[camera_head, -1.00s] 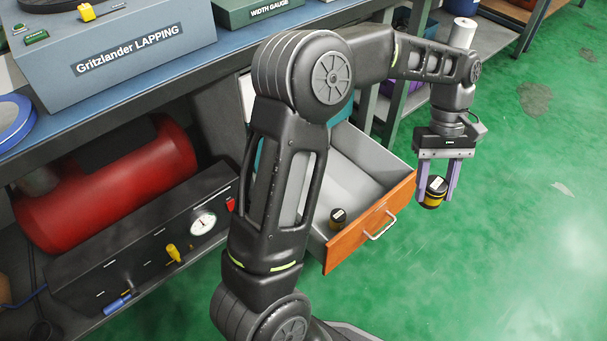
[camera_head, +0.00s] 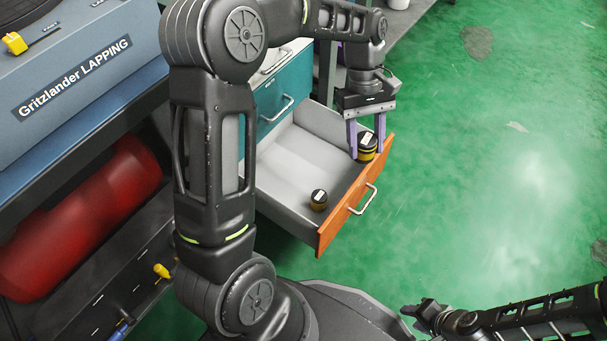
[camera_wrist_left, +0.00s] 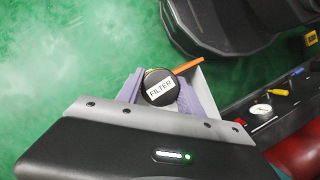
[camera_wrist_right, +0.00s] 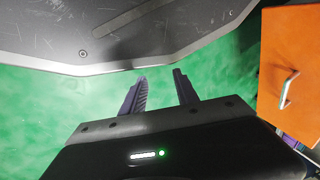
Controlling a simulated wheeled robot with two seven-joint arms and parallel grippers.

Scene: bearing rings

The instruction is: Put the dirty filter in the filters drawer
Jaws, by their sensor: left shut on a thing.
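The filter (camera_head: 367,147) is a black-capped, yellow-banded canister. My left gripper (camera_head: 367,140) is shut on it, with a purple finger on each side. The left wrist view shows its cap (camera_wrist_left: 160,90) with a "FILTER" label, between the fingers (camera_wrist_left: 160,95). The open drawer (camera_head: 300,158) has grey inner walls and an orange front (camera_head: 350,212). The held filter appears over the drawer's far right corner, close to the front; its exact height is unclear. A second, smaller dark canister (camera_head: 318,199) stands in the drawer. My right gripper (camera_wrist_right: 160,78) is open and empty, away from the drawer.
A closed teal drawer (camera_head: 272,88) with a handle is behind the open one. The Gritzlander LAPPING machine (camera_head: 75,75) is on the bench at left, with a red tank (camera_head: 75,225) below. Green floor (camera_head: 500,190) is clear at right.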

